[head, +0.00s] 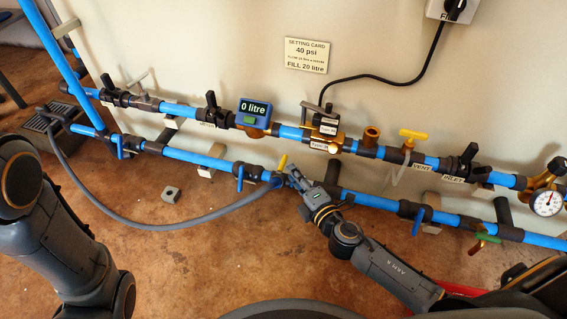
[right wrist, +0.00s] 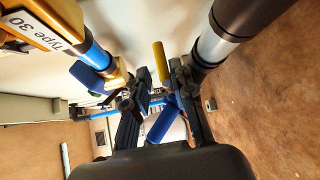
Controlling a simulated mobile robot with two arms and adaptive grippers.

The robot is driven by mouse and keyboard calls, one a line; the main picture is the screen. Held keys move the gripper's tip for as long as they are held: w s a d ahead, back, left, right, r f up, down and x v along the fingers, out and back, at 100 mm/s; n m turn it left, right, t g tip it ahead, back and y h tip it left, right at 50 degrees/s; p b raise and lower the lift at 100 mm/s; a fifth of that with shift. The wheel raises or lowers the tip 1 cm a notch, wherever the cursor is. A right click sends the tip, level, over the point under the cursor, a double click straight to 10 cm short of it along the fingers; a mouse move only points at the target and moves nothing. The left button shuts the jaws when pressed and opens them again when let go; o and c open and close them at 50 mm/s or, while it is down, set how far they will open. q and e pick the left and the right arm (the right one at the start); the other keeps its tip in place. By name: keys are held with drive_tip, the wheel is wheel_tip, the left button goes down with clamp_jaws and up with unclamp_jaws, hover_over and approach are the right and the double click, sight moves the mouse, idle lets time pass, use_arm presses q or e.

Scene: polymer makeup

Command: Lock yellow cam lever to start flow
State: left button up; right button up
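The yellow cam lever (head: 282,162) stands up at the lower blue pipe, where the grey hose meets it. It also shows in the right wrist view (right wrist: 159,62), tilted, just beyond the fingertips. My right gripper (head: 292,178) is beside the lever, on its right. In the right wrist view its two fingers (right wrist: 160,82) are apart, with the lever's lower end in line with the gap. A blue lever (right wrist: 160,122) shows between the fingers. I cannot tell whether a finger touches the yellow lever. My left arm is at the left; its gripper is out of view.
A flow meter (head: 254,112) reads 0 litre on the upper pipe. A yellow T-handle (head: 413,135) is farther right. The grey hose (head: 150,225) hangs in a curve over the floor. A small grey block (head: 171,194) lies on the open brown floor. A gauge (head: 547,203) is at right.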

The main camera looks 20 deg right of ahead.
sight(284, 160)
drive_tip(key=b+x, duration=0.1)
drive_tip(key=x, duration=0.6)
drive_tip(key=shift+b, duration=0.4)
clamp_jaws()
